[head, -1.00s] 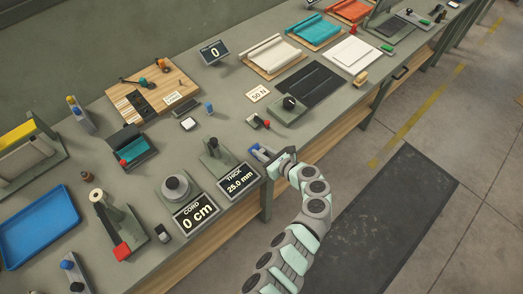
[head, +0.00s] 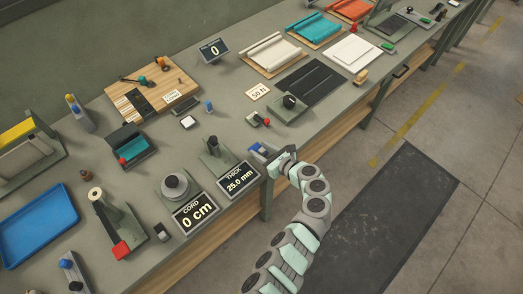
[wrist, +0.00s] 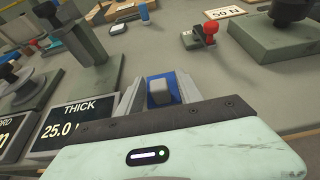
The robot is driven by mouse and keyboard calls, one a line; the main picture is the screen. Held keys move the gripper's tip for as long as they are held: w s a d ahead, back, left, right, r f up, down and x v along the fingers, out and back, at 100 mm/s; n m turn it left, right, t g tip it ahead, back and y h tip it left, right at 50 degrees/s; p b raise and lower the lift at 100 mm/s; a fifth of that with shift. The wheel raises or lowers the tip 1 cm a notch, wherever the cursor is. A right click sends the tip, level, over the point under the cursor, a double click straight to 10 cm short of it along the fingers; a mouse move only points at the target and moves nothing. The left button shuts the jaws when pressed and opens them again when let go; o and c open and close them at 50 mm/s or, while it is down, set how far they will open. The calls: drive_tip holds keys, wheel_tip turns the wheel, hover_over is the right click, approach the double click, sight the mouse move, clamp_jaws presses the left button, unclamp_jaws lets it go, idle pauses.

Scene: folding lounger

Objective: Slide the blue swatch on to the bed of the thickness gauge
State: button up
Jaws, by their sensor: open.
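The blue swatch (head: 257,149) lies on the bench near its front edge. In the wrist view the blue swatch (wrist: 176,77) shows between my fingers, with a grey block standing on it. My gripper (head: 268,160) is open, its fingers either side of the block; the wrist view shows my gripper (wrist: 158,95) close up. I cannot tell whether either finger touches the block. The thickness gauge (head: 213,148) stands just left of the swatch, and also shows in the wrist view (wrist: 78,38). Its display (head: 239,179) reads 25.0 mm. Its bed is partly hidden in the wrist view.
The cord display (head: 195,214) and a round grey device (head: 175,186) stand left of the gauge. A small red-knobbed device (head: 260,121) and a black-knobbed block (head: 289,107) stand behind and right of the swatch. The bench's front edge lies beneath my arm.

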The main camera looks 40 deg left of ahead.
drive_tip(key=v, duration=1)
drive_tip(key=shift+d+p, duration=0.4)
drive_tip(key=shift+d, duration=0.05)
drive_tip(key=shift+f, duration=0.1)
